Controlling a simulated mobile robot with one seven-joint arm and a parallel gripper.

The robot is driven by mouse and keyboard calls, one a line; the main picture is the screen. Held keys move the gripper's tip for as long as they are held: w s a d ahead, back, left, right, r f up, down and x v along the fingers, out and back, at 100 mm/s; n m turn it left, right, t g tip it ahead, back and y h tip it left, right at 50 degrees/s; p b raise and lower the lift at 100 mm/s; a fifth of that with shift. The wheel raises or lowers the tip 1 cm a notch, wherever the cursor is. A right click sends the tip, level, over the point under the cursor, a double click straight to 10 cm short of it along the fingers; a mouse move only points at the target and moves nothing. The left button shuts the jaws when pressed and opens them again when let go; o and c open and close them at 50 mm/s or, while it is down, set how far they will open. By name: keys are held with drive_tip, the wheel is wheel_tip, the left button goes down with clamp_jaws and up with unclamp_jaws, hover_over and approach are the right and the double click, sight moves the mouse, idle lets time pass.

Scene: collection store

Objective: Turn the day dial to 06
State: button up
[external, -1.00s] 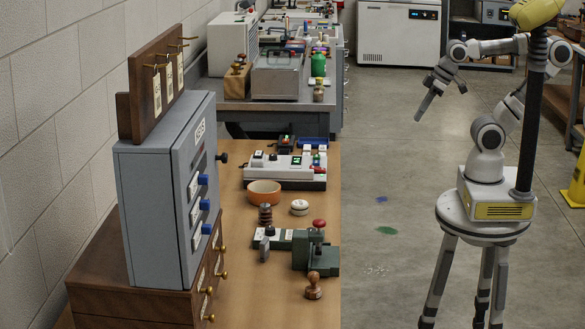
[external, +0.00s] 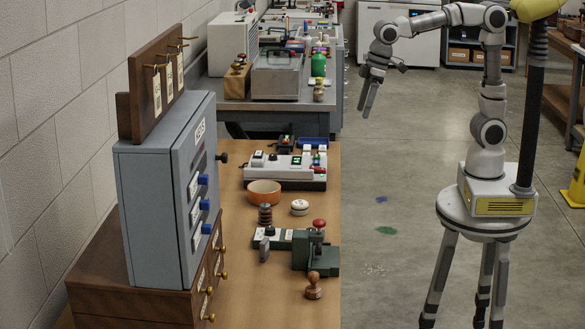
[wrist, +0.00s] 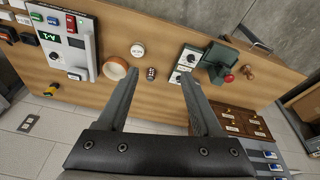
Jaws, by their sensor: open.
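A green press-like device (external: 318,258) stands on the wooden bench, with a red knob on top and white plates on its left arm. In the wrist view the green device (wrist: 222,57) shows at upper right, and its white plates (wrist: 187,62) carry small dark round parts that may be dials. Their numbers are too small to read, so I cannot tell which is the day dial or its setting. My gripper (external: 367,97) hangs in the air right of the bench, fingers down, apart from everything. In the wrist view my gripper (wrist: 155,78) is open and empty.
On the bench (external: 255,300) are a grey cabinet (external: 160,200) on wooden drawers, an orange bowl (external: 264,192), a dark coil-like piece (external: 265,215), a white round piece (external: 299,207), a wooden stamp (external: 313,287) and a white device with a green display (external: 285,170).

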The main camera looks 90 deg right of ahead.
drive_tip(key=w+a+f+n+g, duration=0.1)
drive_tip(key=w+a+f, duration=0.4)
drive_tip(key=w+a, duration=0.3)
drive_tip(key=n+g+p, duration=0.1)
drive_tip(key=g, duration=0.1)
hover_over(311, 229)
wheel_tip(311, 229, down, 9)
wheel_tip(311, 229, down, 17)
drive_tip(key=shift+a+b, duration=0.1)
drive_tip(key=shift+b, duration=0.6)
clamp_jaws()
